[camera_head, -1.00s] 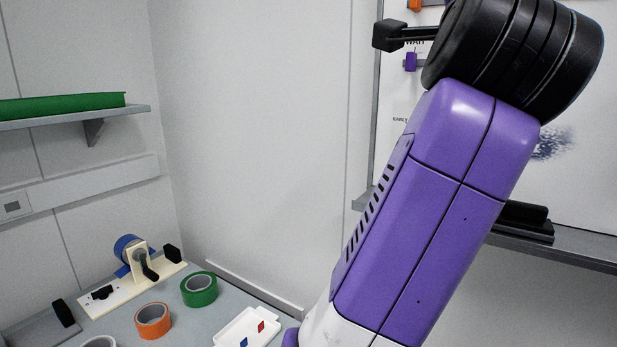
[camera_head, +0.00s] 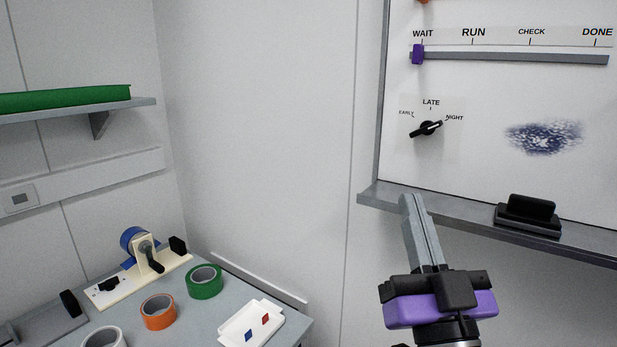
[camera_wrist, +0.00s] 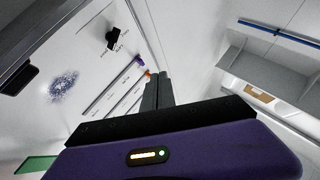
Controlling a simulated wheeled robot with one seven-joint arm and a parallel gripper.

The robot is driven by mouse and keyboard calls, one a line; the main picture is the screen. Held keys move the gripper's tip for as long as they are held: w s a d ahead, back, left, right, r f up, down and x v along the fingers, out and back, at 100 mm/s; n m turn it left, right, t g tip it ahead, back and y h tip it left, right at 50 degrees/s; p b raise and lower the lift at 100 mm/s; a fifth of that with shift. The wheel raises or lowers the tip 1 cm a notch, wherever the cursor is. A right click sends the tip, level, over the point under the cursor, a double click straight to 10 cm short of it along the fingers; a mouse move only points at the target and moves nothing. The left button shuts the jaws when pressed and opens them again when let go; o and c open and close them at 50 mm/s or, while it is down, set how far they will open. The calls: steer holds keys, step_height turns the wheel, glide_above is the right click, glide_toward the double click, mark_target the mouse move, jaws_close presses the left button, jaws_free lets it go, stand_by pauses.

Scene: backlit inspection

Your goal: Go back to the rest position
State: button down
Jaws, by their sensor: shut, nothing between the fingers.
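My gripper (camera_head: 408,200) is in the lower right of the head view, in front of the whiteboard's lower ledge. Its two grey fingers point up and lie together, with nothing between them. In the wrist view the fingers (camera_wrist: 155,88) also lie side by side, pointing up the picture, and the purple gripper body fills the lower part. The fingertips look near the ledge in the head view. I cannot tell whether they touch it.
The whiteboard (camera_head: 480,95) carries a purple slider (camera_head: 418,54) at WAIT, a black knob (camera_head: 427,128) pointing toward NIGHT and a blue smudge (camera_head: 545,137). A black eraser (camera_head: 528,213) sits on the ledge.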

steer(key=s+d+f+n+g+y, duration=0.1)
steer(key=s+f+n+g, duration=0.1)
steer(key=s+f, duration=0.65)
steer(key=s+d+f+n+g+y, duration=0.15)
steer(key=s+f, duration=0.35)
steer(key=f, duration=0.6)
steer(key=s+d+f+m+g+h, duration=0.1)
steer(key=s+f+g, duration=0.1)
steer(key=s+f, duration=0.2)
steer(key=s+d+f+m+g+h, duration=0.1)
steer(key=s+f, duration=0.4)
steer(key=s, duration=0.6)
steer(key=s+d+f+m+g+h, duration=0.1)
steer(key=s+d+f+g+h, duration=0.1)
steer(key=s+f, duration=0.3)
steer(key=s+g, duration=0.1)
steer(key=s, duration=0.1)
steer(key=shift+s+d+g, duration=0.15)
steer(key=shift+s+g, duration=0.15)
steer(key=shift+g, duration=0.05)
